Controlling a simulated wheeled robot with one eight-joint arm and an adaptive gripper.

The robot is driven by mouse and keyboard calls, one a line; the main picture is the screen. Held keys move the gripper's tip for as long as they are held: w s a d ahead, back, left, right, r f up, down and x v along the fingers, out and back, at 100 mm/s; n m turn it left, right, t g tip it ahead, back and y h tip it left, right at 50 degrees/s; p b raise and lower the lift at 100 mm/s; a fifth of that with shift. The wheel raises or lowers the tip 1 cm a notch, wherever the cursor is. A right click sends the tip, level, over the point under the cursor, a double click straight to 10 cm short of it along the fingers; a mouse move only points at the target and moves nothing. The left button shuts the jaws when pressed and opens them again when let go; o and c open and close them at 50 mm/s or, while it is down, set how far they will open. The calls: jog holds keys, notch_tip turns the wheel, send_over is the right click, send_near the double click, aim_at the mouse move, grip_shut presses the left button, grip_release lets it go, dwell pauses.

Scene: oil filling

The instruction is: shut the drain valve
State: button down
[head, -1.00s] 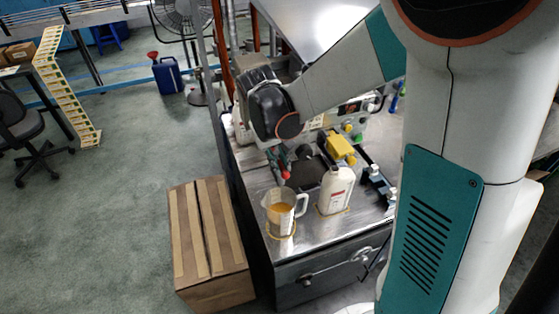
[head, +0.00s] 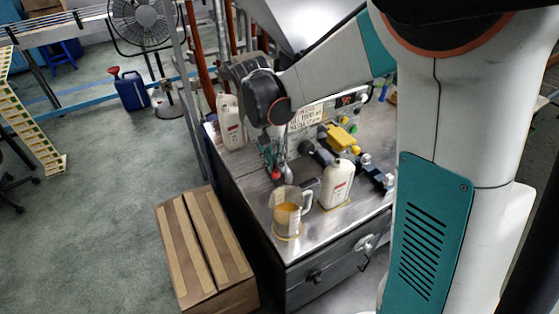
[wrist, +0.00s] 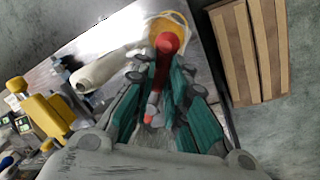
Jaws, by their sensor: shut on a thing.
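My gripper (wrist: 160,95), with teal fingers, is shut on a red handle (wrist: 166,43), which I take to be the drain valve's. The red handle also shows low at the fingertips in the head view (head: 276,175), above the metal table, partly hidden by the fingers. The valve body is not clear behind the gripper. A clear measuring jug (head: 287,212) with amber liquid stands upright just in front of the gripper, inside a yellow ring. A white bottle (head: 337,185) stands upright to its right.
The metal table (head: 335,228) also carries a yellow part (head: 341,137) behind the bottle and another white bottle (head: 230,122) at the back left. A cardboard box (head: 205,250) stands on the floor left of the table. Open floor lies further left.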

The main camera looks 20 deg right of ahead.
jog(key=shift+a+m, duration=0.3)
jog(key=shift+m, duration=0.3)
jog(key=c, duration=1.6)
grip_release()
jog(key=shift+a, duration=0.15)
jog(key=shift+w+r, duration=0.1)
jog(key=r, duration=0.4)
jog(key=a+r, duration=0.1)
jog(key=r, duration=0.2)
jog(key=w+r, duration=0.1)
jog(key=r, duration=0.3)
jog(key=shift+w+a+r, duration=0.1)
jog(key=shift+a+r, duration=0.2)
jog(key=shift+a, duration=0.1)
